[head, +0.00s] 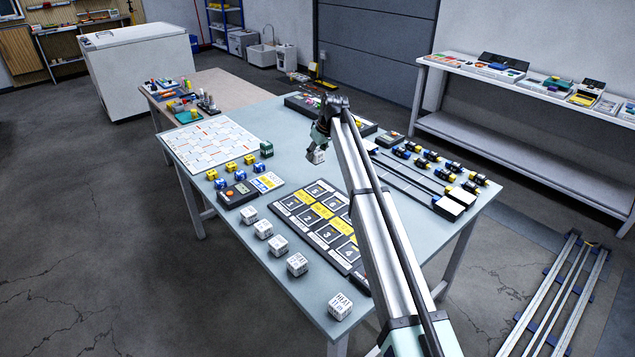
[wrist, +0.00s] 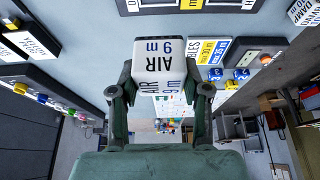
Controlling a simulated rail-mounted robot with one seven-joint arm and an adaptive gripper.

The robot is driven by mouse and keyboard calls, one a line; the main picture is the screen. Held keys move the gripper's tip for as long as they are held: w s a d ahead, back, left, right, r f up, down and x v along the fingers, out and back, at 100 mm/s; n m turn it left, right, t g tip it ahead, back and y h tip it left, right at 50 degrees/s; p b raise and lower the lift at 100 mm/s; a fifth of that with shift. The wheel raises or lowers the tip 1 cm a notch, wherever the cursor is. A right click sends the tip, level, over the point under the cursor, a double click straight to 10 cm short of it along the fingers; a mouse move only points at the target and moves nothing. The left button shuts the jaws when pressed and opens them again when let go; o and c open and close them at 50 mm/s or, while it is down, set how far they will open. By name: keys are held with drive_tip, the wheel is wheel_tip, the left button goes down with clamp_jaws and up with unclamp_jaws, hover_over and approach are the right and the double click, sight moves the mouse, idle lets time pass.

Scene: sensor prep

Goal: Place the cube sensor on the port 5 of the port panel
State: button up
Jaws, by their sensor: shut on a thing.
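The white cube sensor (wrist: 160,58), printed "AIR" with a smaller marking, is held between the two fingers of my gripper (wrist: 160,92) in the wrist view. In the head view my gripper (head: 317,149) is shut on this cube (head: 317,158), above the table behind the port panel. The black port panel (head: 314,236) lies on the table with two rows of square ports and yellow labels. Numbers 1 to 4 show on its near row. The far row's numbers are too small to read surely, and my arm covers its right part.
Several white cubes (head: 297,264) stand in a row along the table's (head: 217,219) near edge. Yellow and blue cubes, a meter (head: 236,195) and a white grid sheet (head: 212,145) lie left. Rails (head: 420,178) and dark connectors (head: 430,155) lie right of my arm.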

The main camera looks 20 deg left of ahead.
wheel_tip(320, 180, down, 13)
drive_tip(key=shift+f+p, duration=0.1)
drive_tip(key=shift+p, duration=1)
drive_tip(key=shift+f, duration=0.15)
drive_tip(key=o, duration=1.1)
drive_tip(key=shift+o, duration=0.2)
drive_tip(key=b+v, duration=0.2)
drive_tip(key=v, duration=1)
drive_tip(key=shift+r, duration=0.2)
drive_tip(key=shift+w, duration=0.1)
